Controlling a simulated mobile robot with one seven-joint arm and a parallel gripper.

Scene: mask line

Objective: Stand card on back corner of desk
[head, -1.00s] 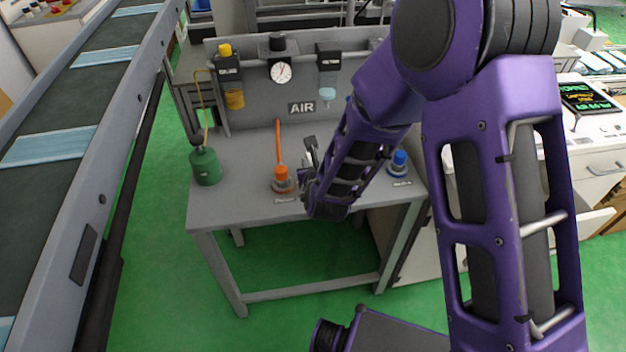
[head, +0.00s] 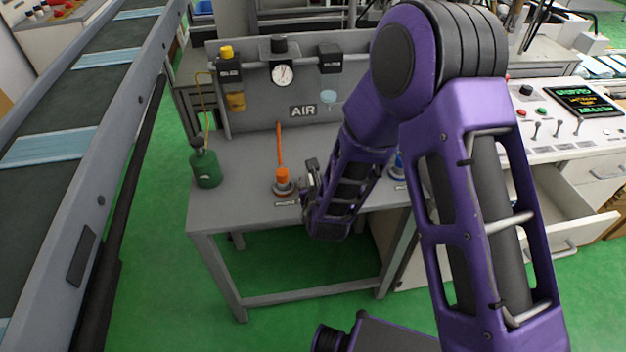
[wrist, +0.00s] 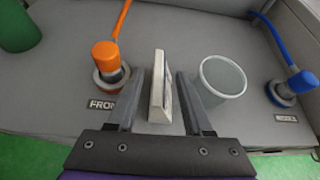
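A thin, pale, upright card-like piece (wrist: 158,85) stands between the two fingers of my gripper (wrist: 161,95) in the wrist view. A narrow gap shows on each side of it, so my gripper looks open around it. In the head view my gripper (head: 312,182) is low over the front middle of the grey desk (head: 240,190), right of the orange fitting. The card cannot be made out clearly there. The desk's back right part is hidden behind my arm.
An orange-capped fitting with hose (wrist: 107,62) is left of the fingers. A grey cup (wrist: 221,76) is close to the right finger, and a blue fitting (wrist: 283,90) is farther right. A green bottle (head: 205,165) stands at the desk's left. The AIR panel (head: 290,90) rises behind.

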